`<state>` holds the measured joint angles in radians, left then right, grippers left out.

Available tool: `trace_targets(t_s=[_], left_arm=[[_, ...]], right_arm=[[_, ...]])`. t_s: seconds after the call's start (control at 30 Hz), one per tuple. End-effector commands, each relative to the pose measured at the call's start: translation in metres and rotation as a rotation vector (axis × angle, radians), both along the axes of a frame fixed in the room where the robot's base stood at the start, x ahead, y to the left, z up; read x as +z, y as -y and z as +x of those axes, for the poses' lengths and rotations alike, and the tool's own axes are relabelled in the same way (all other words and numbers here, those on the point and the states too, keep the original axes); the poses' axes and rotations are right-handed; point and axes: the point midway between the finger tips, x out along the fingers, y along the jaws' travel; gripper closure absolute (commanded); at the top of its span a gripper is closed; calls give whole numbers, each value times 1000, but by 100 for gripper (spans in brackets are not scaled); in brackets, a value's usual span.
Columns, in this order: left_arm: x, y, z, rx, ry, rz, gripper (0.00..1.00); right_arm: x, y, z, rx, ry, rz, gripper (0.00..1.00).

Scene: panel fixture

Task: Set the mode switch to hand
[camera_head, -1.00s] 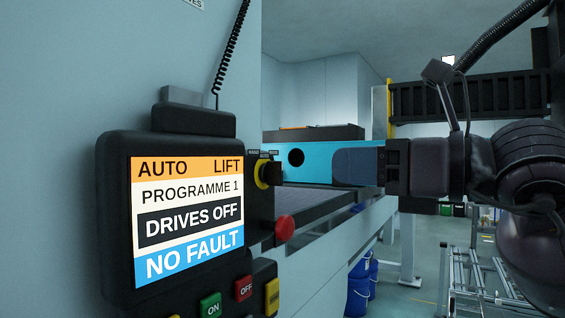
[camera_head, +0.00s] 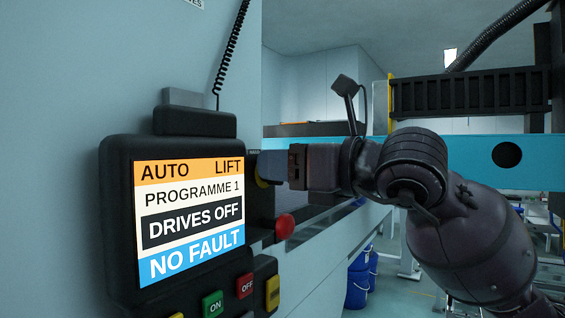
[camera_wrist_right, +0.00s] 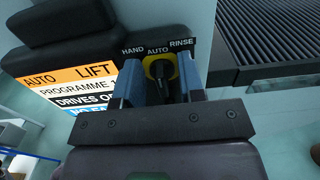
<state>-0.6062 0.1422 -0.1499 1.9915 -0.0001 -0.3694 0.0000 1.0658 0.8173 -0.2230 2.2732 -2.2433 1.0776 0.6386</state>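The mode switch (camera_wrist_right: 163,82) has a black knob on a yellow surround, with HAND, AUTO and RINSE labels above it. In the right wrist view the knob lies under AUTO. My right gripper (camera_wrist_right: 160,88) is open, with one blue finger on each side of the knob and narrow gaps visible between. In the head view my right gripper (camera_head: 270,167) covers most of the switch, leaving a little yellow showing. The screen (camera_head: 192,218) reads AUTO, LIFT, PROGRAMME 1, DRIVES OFF, NO FAULT. My left gripper is not in view.
A red mushroom button (camera_head: 285,227) sits just below the switch. A green ON button (camera_head: 212,304) and a red OFF button (camera_head: 244,286) are lower on the panel. A blue beam (camera_head: 475,150) with a round hole crosses behind my right arm. Blue buckets (camera_head: 358,287) stand on the floor.

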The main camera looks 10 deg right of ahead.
Motion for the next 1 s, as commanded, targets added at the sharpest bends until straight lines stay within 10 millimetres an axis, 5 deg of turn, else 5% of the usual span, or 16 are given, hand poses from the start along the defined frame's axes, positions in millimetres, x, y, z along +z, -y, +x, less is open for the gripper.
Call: trace_targets(t_s=[0.1,0.3,1.0], left_arm=[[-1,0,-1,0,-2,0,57],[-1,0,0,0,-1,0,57],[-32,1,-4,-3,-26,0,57]], right_arm=[[0,0,0,0,0,0,64],[0,0,0,0,0,0,94],[-4,-3,-2,0,224,-226,94]])
